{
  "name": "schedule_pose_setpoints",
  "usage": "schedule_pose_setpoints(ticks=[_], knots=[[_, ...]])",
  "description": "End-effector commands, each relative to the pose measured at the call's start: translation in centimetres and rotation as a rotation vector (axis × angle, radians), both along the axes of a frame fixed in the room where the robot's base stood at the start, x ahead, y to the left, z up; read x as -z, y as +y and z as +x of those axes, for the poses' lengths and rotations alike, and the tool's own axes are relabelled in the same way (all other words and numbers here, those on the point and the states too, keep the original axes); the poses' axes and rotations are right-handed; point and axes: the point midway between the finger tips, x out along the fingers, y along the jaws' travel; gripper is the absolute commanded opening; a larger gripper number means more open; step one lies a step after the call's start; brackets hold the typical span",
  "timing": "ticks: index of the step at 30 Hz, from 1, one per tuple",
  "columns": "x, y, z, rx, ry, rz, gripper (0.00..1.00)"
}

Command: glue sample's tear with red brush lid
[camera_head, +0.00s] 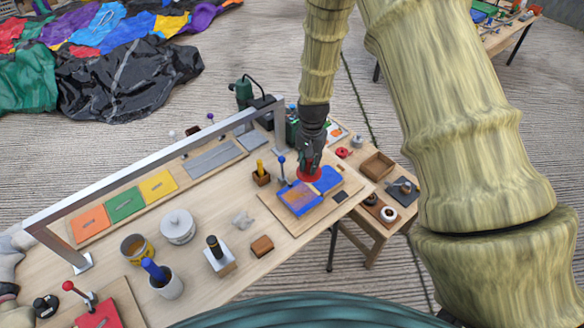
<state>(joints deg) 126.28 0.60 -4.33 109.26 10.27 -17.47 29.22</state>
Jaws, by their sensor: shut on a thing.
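My gripper (312,160) is over the right part of the workbench, shut on a round red lid (310,176). The lid's underside and any brush below it are hidden from this view. The lid is just above or touching a blue sample (327,181); I cannot tell which. A blue-edged patch with an orange-brown middle (299,199) lies beside it, below left of the lid. Both are on a wooden board (284,217). No tear is clear at this size on the blue material.
A blue-knobbed lever (281,160) stands left of the gripper. A metal frame (150,150) spans the bench. A lower side table (385,218) holds a tray and jars.

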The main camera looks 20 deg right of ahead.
Motion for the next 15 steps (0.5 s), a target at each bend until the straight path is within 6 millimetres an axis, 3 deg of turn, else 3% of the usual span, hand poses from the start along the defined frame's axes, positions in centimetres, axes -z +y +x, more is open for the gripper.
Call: schedule_pose_setpoints(ticks=[15], knots=[[-4.7, -0.2, 0.0, 0.003, -0.001, 0.000, 0.00]])
